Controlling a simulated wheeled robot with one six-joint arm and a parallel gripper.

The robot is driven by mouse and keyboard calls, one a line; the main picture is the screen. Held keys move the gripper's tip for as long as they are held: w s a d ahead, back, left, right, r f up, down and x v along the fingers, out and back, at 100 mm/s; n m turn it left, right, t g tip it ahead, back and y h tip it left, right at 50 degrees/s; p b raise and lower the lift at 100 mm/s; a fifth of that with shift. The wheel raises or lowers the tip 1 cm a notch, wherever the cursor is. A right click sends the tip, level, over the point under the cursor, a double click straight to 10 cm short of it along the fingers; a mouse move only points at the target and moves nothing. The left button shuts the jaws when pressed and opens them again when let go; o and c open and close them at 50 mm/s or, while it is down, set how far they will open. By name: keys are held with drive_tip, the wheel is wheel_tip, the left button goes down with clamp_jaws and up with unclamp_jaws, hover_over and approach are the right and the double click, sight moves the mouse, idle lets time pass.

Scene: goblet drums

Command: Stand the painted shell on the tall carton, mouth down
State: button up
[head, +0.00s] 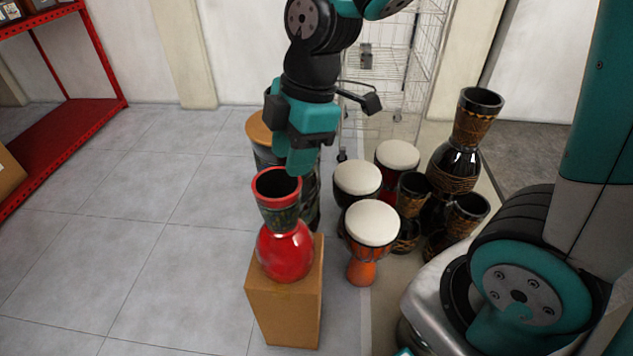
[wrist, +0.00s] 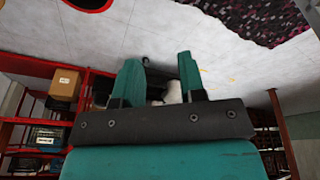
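The painted shell (head: 286,250) is glossy red below, with a dark patterned neck and a red rim. In the head view it stands upright on the tall brown carton (head: 283,316), its round bowl end down and its narrower open end up. My gripper (head: 303,163) is just above and behind that upper rim, apart from the shell as far as I can tell. In the wrist view the gripper's two fingers (wrist: 160,78) are spread with nothing held between them. A red rim with a dark inside shows at the top left there.
A dark patterned drum with a wooden top (head: 259,128) stands behind my gripper. White-headed drums (head: 373,222) and black shells (head: 455,165) crowd the right side. A wire rack (head: 400,70) is behind them. The tiled floor at left is clear up to the red shelf (head: 70,135).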

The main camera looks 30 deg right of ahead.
drive_tip(key=s+a+r+m, duration=0.1)
drive_tip(key=s+r+m, duration=0.1)
drive_tip(key=s+m, duration=0.3)
drive_tip(key=s+a+r+m+y, duration=0.1)
drive_tip(key=s+a+r+m, duration=0.1)
drive_tip(key=s+m, duration=0.4)
drive_tip(key=shift+s+r+g, duration=0.2)
drive_tip(key=shift+s+g, duration=0.1)
drive_tip(key=shift+s, duration=0.25)
